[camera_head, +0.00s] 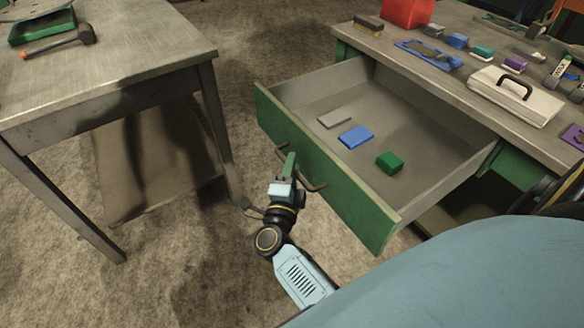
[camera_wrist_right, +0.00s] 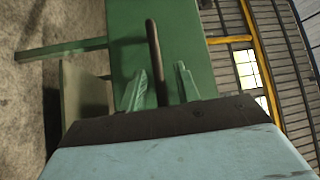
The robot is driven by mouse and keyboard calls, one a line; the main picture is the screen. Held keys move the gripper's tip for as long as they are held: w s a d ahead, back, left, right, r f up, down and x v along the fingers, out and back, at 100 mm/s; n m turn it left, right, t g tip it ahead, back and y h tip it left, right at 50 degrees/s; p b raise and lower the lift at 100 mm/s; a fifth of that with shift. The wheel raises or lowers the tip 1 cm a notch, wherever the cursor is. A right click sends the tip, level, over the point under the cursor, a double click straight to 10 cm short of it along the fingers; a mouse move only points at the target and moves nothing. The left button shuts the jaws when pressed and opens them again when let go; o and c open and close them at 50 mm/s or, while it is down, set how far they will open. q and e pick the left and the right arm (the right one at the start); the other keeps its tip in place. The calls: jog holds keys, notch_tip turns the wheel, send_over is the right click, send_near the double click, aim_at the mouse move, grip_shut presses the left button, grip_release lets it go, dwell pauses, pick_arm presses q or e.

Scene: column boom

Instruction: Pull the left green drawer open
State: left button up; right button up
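The green drawer (camera_head: 335,190) stands well out from the workbench, its inside showing. Its dark bar handle (camera_head: 316,187) is on the front panel. My right gripper (camera_head: 290,163) is at the handle, in front of the panel. In the right wrist view the handle (camera_wrist_right: 155,50) runs between the two green fingers of my right gripper (camera_wrist_right: 160,85). The fingers are apart, with a visible gap on each side of the bar. In the drawer lie a grey block (camera_head: 335,119), a blue block (camera_head: 356,136) and a green block (camera_head: 390,162). My left gripper is not in view.
The workbench top (camera_head: 470,110) at the right carries a red box (camera_head: 407,12), a white case with a handle (camera_head: 515,97) and several small items. A metal table (camera_head: 110,60) with a hammer (camera_head: 60,42) stands at the left. Bare floor lies between.

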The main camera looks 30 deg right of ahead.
jog(key=shift+s+a, duration=0.1)
